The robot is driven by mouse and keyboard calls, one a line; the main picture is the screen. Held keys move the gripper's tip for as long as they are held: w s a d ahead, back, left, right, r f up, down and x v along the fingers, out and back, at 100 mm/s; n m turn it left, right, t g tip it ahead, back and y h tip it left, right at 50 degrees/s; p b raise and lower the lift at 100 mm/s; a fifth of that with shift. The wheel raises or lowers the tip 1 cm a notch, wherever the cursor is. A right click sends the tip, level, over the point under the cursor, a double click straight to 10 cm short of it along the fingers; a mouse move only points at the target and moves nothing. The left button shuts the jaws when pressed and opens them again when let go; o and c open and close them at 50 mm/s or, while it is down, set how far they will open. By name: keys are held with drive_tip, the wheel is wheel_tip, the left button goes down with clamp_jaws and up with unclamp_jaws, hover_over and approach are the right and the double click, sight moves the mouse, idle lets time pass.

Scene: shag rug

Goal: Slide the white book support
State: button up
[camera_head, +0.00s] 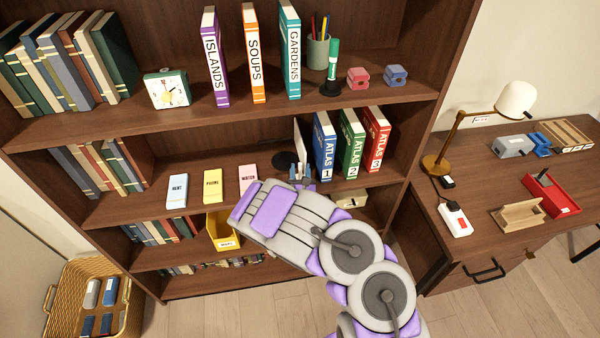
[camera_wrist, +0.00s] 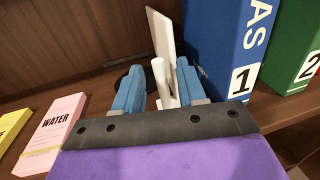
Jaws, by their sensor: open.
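The white book support (camera_wrist: 163,38) stands upright on the middle shelf, left of the blue atlas marked 1 (camera_wrist: 224,40), with a narrow gap between them in the wrist view. It has a tall thin plate and a white post in front. In the head view the support (camera_head: 300,140) shows above my gripper (camera_head: 301,177), which hides its lower part. My gripper's two blue fingers (camera_wrist: 158,85) are open, one on each side of the white post. I cannot tell whether either finger touches it. The green atlas 2 (camera_head: 351,142) and red atlas 3 (camera_head: 376,139) stand further right.
A dark round object (camera_head: 286,160) lies behind and left of the fingers. Pink (camera_head: 248,179), yellow (camera_head: 212,184) and pale blue (camera_head: 177,190) pads lie to the left on the same shelf. The upper shelf board (camera_head: 220,113) runs above. A desk (camera_head: 480,228) is at the right.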

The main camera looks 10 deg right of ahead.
clamp_jaws()
idle(0.3)
idle(0.4)
